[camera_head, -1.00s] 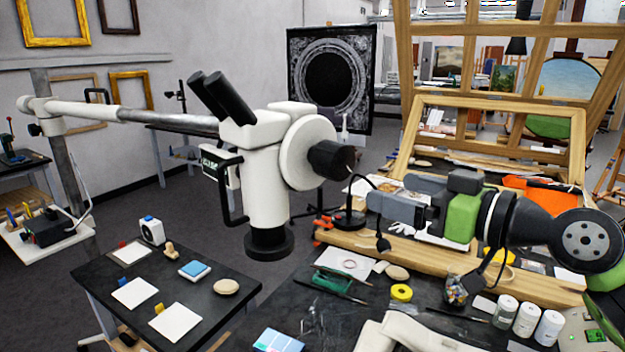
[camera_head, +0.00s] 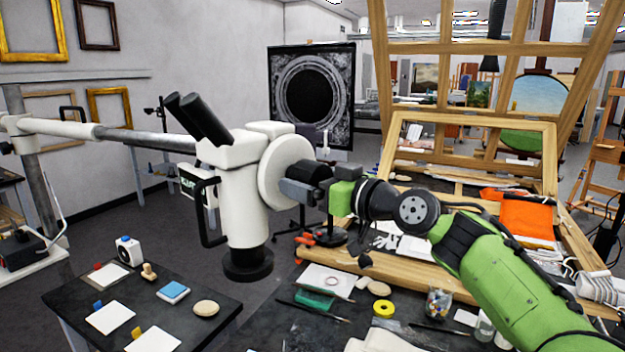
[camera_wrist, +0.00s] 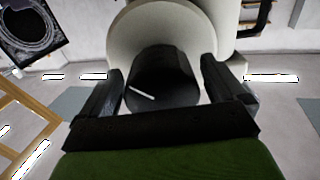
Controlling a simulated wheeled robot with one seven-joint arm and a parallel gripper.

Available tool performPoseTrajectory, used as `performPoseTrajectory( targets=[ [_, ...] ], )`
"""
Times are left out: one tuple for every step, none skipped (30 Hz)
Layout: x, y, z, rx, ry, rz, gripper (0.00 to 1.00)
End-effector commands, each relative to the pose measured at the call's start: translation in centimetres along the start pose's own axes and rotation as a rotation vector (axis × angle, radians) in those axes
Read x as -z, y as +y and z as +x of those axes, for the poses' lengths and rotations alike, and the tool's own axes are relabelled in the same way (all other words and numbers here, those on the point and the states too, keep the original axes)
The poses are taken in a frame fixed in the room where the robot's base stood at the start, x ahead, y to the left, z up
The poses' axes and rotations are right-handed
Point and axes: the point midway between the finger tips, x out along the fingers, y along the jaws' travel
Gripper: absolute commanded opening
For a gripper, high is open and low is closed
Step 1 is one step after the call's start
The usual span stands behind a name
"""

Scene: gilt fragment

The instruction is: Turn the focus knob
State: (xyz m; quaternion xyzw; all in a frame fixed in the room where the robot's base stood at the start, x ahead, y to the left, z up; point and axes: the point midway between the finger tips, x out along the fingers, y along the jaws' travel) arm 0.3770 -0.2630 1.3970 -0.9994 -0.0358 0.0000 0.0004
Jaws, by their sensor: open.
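The white microscope (camera_head: 240,195) hangs on a horizontal boom arm at the left, with black eyepieces and a black lower lens. Its black focus knob (camera_head: 312,174) sticks out from the white round housing (camera_head: 282,172) on the right side. My gripper (camera_head: 310,188) is at the knob, with its fingers reaching around it. In the wrist view the knob (camera_wrist: 162,80), marked with a white line, sits between the two open fingers (camera_wrist: 165,92). A small gap shows beside the knob, at least on the right. I cannot tell whether the left finger touches it.
A dark workbench (camera_head: 270,325) with tools and jars lies below my arm. A small black side table (camera_head: 150,300) with papers stands at the lower left. A wooden frame easel (camera_head: 545,140) stands behind my arm. The microscope's black handle (camera_head: 204,215) is on its left side.

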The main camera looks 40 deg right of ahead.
Motion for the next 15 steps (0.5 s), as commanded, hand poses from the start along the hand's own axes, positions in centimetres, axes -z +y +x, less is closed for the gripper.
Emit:
performPoseTrajectory(
  targets=[
    [0.00, -0.01, 0.09, 0.000, 0.000, 0.000, 0.97],
    [-0.01, -0.01, 0.10, 0.000, 0.000, 0.000, 0.97],
    [-0.02, 0.00, 0.08, 0.000, 0.000, 0.000, 0.97],
    [-0.03, 0.01, 0.07, 0.000, 0.000, 0.000, 0.97],
    [-0.03, 0.01, 0.06, 0.000, 0.000, 0.000, 0.97],
    [-0.03, 0.01, 0.06, 0.000, 0.000, 0.000, 0.97],
    [-0.04, 0.01, 0.05, 0.000, 0.000, 0.000, 0.92],
    [-0.04, 0.01, 0.05, 0.000, 0.000, 0.000, 0.88],
    [-0.04, 0.01, 0.04, 0.000, 0.000, 0.000, 0.82],
    [-0.04, 0.01, 0.04, 0.000, 0.000, 0.000, 0.77],
    [-0.04, 0.01, 0.03, 0.000, 0.000, 0.000, 0.72],
    [-0.04, 0.01, 0.03, 0.000, 0.000, 0.000, 0.66],
    [-0.04, 0.01, 0.03, 0.000, 0.000, 0.000, 0.62],
    [-0.05, 0.01, 0.03, 0.000, 0.000, 0.000, 0.57],
    [-0.05, 0.02, 0.02, 0.000, -0.001, 0.001, 0.51]
  ],
)
